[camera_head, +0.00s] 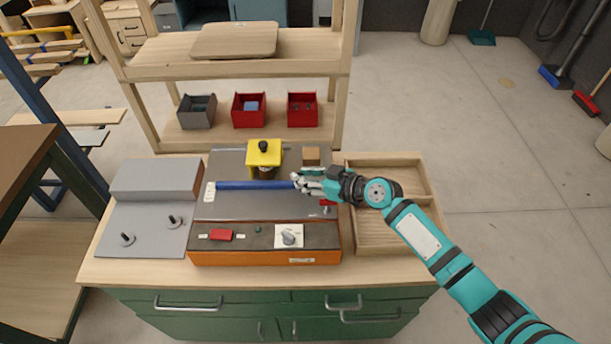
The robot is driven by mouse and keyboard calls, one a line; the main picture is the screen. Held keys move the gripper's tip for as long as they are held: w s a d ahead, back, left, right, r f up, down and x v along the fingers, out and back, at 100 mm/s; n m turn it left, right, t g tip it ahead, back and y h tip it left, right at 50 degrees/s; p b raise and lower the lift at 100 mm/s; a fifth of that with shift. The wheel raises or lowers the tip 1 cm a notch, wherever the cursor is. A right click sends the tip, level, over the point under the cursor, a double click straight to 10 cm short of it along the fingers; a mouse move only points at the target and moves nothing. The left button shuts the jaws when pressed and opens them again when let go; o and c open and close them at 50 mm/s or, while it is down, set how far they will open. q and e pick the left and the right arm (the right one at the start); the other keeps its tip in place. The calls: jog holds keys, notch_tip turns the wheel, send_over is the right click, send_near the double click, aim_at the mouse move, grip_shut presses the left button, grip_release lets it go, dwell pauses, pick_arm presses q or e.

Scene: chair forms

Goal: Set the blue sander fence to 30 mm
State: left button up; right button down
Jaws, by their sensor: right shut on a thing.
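The sander (265,209) stands on the wooden bench top, with a grey plate on top and an orange front carrying a red switch and a knob. The blue fence (252,185) lies as a bar across the plate, just in front of the yellow guard (264,153). My right gripper (300,182) reaches in from the right and is shut on the right end of the blue fence. Its fingers hide that end. The scale reading is too small to tell. My left gripper is not in view.
A wooden tray (378,247) lies right of the sander. A grey stepped block (157,180) and a plate with two knobs stand left. A shelf with red bins (249,110) rises behind.

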jog(key=shift+s, duration=1)
jog(key=c, duration=1.1)
grip_release()
jog(key=shift+c, duration=0.2)
jog(key=shift+d, duration=0.1)
jog(key=v, duration=1.1)
jog(key=shift+s+d+r, duration=0.2)
jog(key=shift+d+r, duration=0.05)
jog(key=shift+d, duration=0.05)
jog(key=shift+s+f, duration=0.1)
